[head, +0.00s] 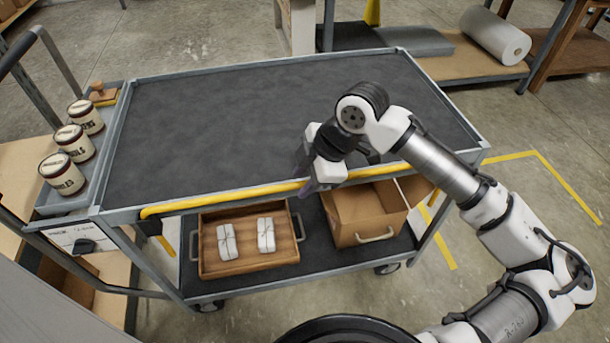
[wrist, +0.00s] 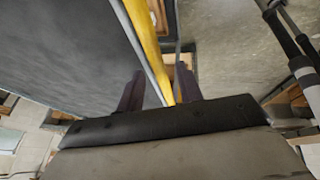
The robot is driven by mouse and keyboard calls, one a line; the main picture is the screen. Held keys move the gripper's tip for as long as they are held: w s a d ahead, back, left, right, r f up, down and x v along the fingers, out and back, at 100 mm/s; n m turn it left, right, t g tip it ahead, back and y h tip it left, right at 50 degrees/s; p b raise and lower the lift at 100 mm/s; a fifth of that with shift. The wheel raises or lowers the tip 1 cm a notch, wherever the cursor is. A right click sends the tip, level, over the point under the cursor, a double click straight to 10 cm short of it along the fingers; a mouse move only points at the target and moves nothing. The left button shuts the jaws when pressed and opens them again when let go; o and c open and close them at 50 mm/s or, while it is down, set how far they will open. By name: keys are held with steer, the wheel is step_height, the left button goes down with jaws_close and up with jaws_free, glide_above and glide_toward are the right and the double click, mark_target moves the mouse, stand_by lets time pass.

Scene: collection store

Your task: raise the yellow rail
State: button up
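The yellow rail (head: 230,195) runs along the front long edge of the grey cart (head: 270,120), low against the rim of its top. My gripper (head: 310,186) is at the rail, right of its middle, pointing down. In the wrist view the two dark fingers of my gripper (wrist: 160,72) stand apart, with the yellow rail (wrist: 147,45) running between them. The rail lies nearer the right finger. I cannot tell whether either finger touches it. My wrist hides part of the rail in the head view.
The cart's dark top is bare. Several labelled tins (head: 62,174) stand in a side tray at left. The lower shelf holds a wooden tray (head: 248,264) with two white tied bundles (head: 266,235) and a cardboard box (head: 365,213). Floor to the right is clear, with yellow lines.

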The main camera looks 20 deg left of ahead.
steer(key=shift+c, duration=0.4)
jaws_close()
step_height(320, 180, up, 14)
steer(key=p, duration=1)
steer(key=shift+r, duration=0.25)
steer(key=shift+w, duration=0.1)
steer(key=shift+c, duration=0.2)
jaws_free()
steer(key=shift+r, duration=0.1)
steer(key=shift+o, duration=0.6)
